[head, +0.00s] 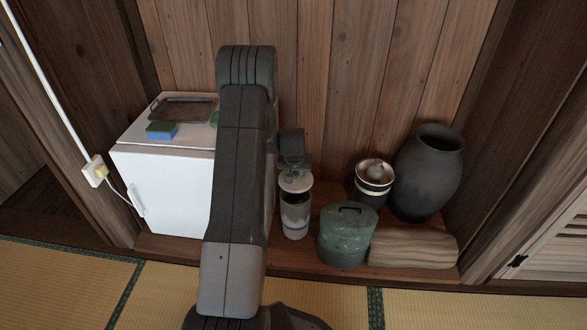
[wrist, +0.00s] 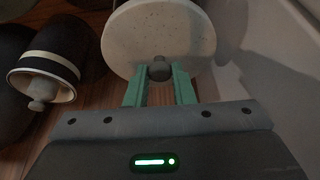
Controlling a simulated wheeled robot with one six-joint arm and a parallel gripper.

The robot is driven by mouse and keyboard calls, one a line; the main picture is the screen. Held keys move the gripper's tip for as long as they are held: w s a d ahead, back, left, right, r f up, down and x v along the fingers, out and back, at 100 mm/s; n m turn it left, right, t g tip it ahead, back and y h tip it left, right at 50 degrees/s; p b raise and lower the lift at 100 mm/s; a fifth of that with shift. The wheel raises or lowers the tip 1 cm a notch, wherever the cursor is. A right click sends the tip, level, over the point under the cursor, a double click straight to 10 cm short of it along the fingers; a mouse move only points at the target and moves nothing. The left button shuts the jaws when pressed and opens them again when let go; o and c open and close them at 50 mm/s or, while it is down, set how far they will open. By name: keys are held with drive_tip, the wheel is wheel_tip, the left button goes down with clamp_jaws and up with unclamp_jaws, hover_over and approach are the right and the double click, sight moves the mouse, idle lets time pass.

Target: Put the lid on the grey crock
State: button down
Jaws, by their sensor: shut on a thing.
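My gripper (head: 294,168) is shut on the lid's knob. In the wrist view, the green fingers of my gripper (wrist: 160,74) are on both sides of the grey knob, and the lid (wrist: 160,30) hides the crock.
The white fridge (head: 165,190) is close on the left, with a tray (head: 183,109) and a sponge (head: 162,131) on top. Right of the crock are a green lidded container (head: 346,238), a dark banded jar (head: 373,184), a large black vase (head: 428,175) and a log (head: 412,248).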

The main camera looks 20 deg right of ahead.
sight(295, 181)
drive_tip(key=shift+f+b, duration=1.75)
drive_tip(key=shift+f, duration=1.3)
drive_tip(key=shift+f+b, duration=0.15)
drive_tip(key=shift+b, duration=0.45)
drive_tip(key=c, duration=0.7)
unclamp_jaws()
drive_tip(key=shift+s, duration=0.1)
drive_tip(key=shift+r+p, duration=1.95)
drive_tip(key=shift+r, duration=1.6)
